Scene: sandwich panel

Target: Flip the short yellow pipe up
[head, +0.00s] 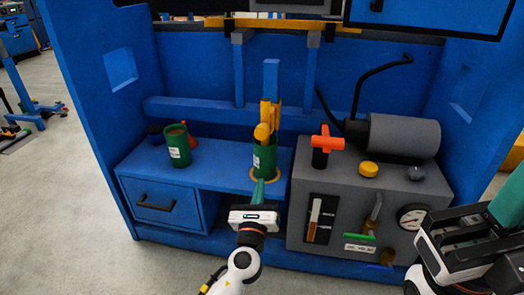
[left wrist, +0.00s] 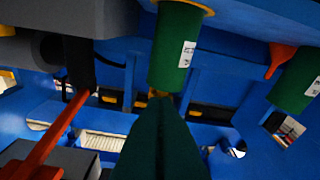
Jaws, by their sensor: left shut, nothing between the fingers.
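The short yellow pipe (head: 263,131) shows in the head view at the top of a green cylinder (head: 264,160) with a white label, in front of a blue upright post. Its rounded end faces me; its exact tilt is hard to tell. My left gripper (head: 259,184) is shut and empty, just in front of and below the green cylinder. In the left wrist view, the shut dark green fingers (left wrist: 160,100) point toward the labelled green cylinder (left wrist: 175,50). A small yellow bit shows beyond the fingertips. My right gripper (head: 506,205) is partly cut off at the right edge.
A second green cylinder (head: 178,146) stands left on the blue bench, beside a red cone-like piece. On the right, a grey box (head: 370,185) carries an orange T-handle (head: 327,143), a yellow knob (head: 369,169), a gauge (head: 412,217) and a grey tank (head: 403,136). A blue drawer (head: 160,205) is at lower left.

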